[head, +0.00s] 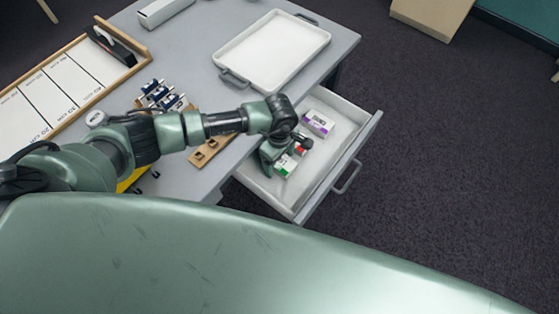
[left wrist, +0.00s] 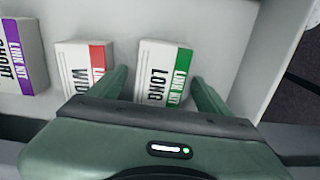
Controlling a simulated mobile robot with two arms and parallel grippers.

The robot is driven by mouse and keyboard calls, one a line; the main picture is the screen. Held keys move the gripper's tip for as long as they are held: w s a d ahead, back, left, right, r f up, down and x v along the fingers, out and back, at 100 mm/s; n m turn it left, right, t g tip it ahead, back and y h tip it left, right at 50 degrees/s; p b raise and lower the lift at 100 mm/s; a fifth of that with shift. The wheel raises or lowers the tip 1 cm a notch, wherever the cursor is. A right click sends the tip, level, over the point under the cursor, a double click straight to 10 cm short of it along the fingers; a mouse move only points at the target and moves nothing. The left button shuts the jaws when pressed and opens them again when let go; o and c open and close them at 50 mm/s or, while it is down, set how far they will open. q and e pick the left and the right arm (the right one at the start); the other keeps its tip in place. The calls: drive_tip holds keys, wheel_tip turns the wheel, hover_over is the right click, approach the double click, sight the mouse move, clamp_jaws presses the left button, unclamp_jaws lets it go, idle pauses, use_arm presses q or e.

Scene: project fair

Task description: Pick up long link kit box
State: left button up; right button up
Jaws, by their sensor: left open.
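The long link kit box (left wrist: 160,72) is white with a green band and the word LONG. It lies in the open drawer, and in the head view it shows as a white and green box (head: 285,166) beside my gripper. My left gripper (left wrist: 158,92) is open, with one finger on each side of the long box. I cannot tell whether the fingers touch it. In the head view the left gripper (head: 277,158) is low inside the drawer. My right gripper is not in view.
The red-banded wide box (left wrist: 82,68) lies close left of the long box; the purple-banded short box (left wrist: 24,57) is farther left. The drawer (head: 340,151) has raised walls. A white tray (head: 270,50) and a wooden sorting board (head: 140,62) are on the desk.

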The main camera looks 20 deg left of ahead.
use_arm(q)
drive_tip(key=shift+f, duration=0.1)
drive_tip(key=shift+c, duration=0.4)
drive_tip(key=c, duration=1.4)
